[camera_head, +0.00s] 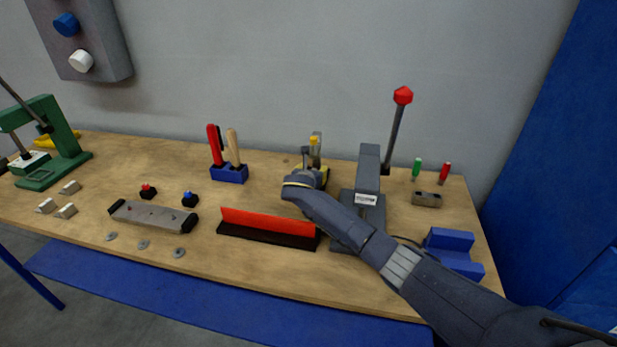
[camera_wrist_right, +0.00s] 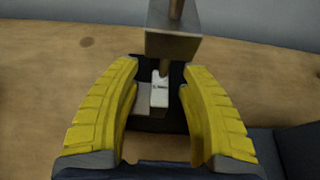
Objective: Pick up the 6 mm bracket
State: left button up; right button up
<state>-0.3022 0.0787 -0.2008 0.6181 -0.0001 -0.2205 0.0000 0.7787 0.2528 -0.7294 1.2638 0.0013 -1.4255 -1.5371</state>
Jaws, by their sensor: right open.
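In the right wrist view, a small light-grey bracket-like piece (camera_wrist_right: 159,93) with a tiny dark label stands on a dark base, under a metal post and block. The label is too small to read, so I cannot tell whether it is the 6 mm bracket. My right gripper (camera_wrist_right: 160,85) is open, its yellow fingers on either side of the piece with gaps showing. In the head view my right gripper (camera_head: 314,160) is at the back middle of the table, largely hiding the piece and its fixture. My left gripper is not in view.
Several small metal blocks (camera_head: 65,211) lie at the table's left near a green press (camera_head: 52,150). A grey press (camera_head: 368,180) with a red-knobbed lever stands beside my right arm. A red-and-black bar (camera_head: 268,227) lies in front. A blue tool holder (camera_head: 229,173) stands left.

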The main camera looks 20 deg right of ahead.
jog(key=shift+c, duration=0.4)
grip_shut()
jog(key=shift+s+a, duration=0.1)
